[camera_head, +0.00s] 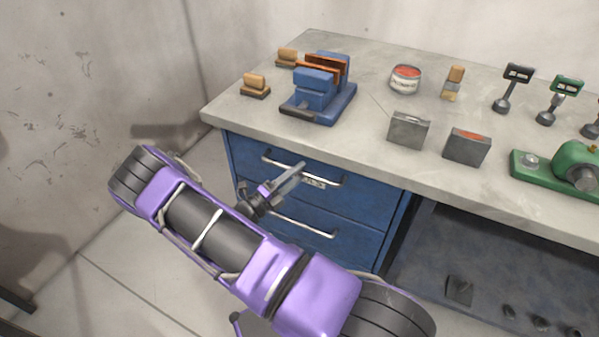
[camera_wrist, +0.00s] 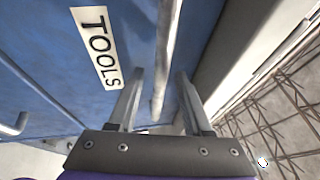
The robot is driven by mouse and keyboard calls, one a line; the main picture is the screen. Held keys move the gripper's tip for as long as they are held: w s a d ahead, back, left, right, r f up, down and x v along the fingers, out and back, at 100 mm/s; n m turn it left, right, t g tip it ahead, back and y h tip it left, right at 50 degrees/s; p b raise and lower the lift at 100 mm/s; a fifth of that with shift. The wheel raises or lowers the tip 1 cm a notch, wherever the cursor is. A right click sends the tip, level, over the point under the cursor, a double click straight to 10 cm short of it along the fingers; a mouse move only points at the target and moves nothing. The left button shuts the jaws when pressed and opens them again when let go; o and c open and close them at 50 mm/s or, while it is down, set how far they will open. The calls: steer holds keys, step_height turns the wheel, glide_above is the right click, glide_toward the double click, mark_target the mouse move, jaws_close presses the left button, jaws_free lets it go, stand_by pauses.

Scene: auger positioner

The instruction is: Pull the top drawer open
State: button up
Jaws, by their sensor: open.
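The top drawer (camera_head: 355,192) is a blue front in the bench cabinet and looks closed. Its silver bar handle (camera_head: 325,181) runs along its upper part, partly hidden by my gripper. My gripper (camera_head: 293,178) is at the drawer front, open. In the wrist view, the handle bar (camera_wrist: 166,45) lies between the two fingers of my gripper (camera_wrist: 160,75), with a finger on each side. Whether either finger touches it cannot be told. A white TOOLS label (camera_wrist: 96,48) is on the blue front.
A lower blue drawer (camera_head: 335,252) with its own handle (camera_head: 300,224) is below. A wall is at left, with open floor before the cabinet.

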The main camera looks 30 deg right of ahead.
steer(key=shift+w+d+r, duration=0.1)
steer(key=shift+d, duration=0.35)
steer(key=shift+c, duration=0.3)
jaws_close()
stand_by(0.9)
